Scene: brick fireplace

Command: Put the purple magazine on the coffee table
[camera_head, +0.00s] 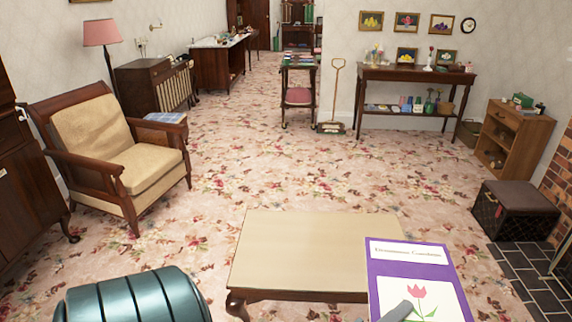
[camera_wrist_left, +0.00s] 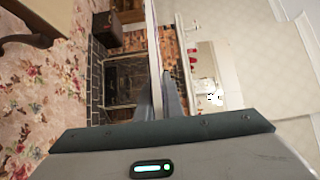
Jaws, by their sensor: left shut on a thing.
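The purple magazine (camera_head: 384,270) has a white title strip and a picture of a pink tulip. In the head view it is at the lower right, in front of the coffee table's right part. My left gripper (camera_head: 398,312), a grey finger showing at the magazine's lower edge, is shut on it. In the left wrist view the magazine (camera_wrist_left: 151,35) appears edge-on as a thin strip between the fingers (camera_wrist_left: 158,100). The coffee table (camera_head: 300,245) has a bare cream top; its near right corner is hidden behind the magazine. My right gripper is not in view.
A wooden armchair (camera_head: 140,168) stands left of the table. A dark ottoman (camera_head: 513,212) stands at the right beside the dark hearth tiles (camera_head: 525,268). A console table (camera_head: 415,75) stands at the back wall.

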